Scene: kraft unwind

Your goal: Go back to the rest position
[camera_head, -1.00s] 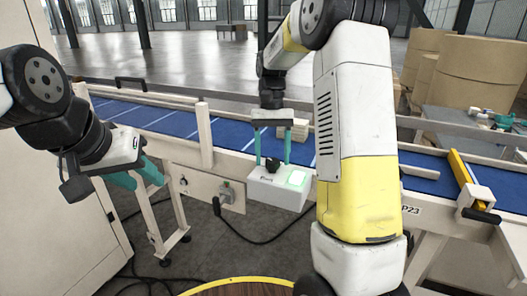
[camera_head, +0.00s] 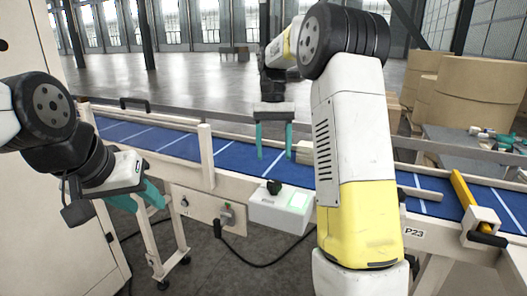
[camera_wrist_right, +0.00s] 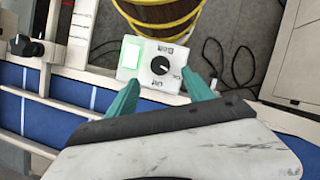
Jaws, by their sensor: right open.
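My right gripper (camera_head: 274,154) hangs fingers down over the blue conveyor, with its two teal fingers apart and nothing between them. In the right wrist view the open fingers (camera_wrist_right: 163,88) frame a white control box. The control box (camera_head: 281,210) is on the conveyor's front side, with a dark knob and a lit green panel; it also shows in the right wrist view (camera_wrist_right: 151,62). The right fingertips are above the box, apart from it. My left gripper (camera_head: 142,198) is at the left, its teal fingers apart and empty, in front of the conveyor.
The blue conveyor (camera_head: 180,143) runs across the view with pale rails and a post (camera_head: 206,155). A yellow-barred fixture (camera_head: 463,190) stands at the right. Kraft rolls (camera_head: 480,85) are behind. A tall pale cabinet (camera_head: 40,220) is close to the left arm.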

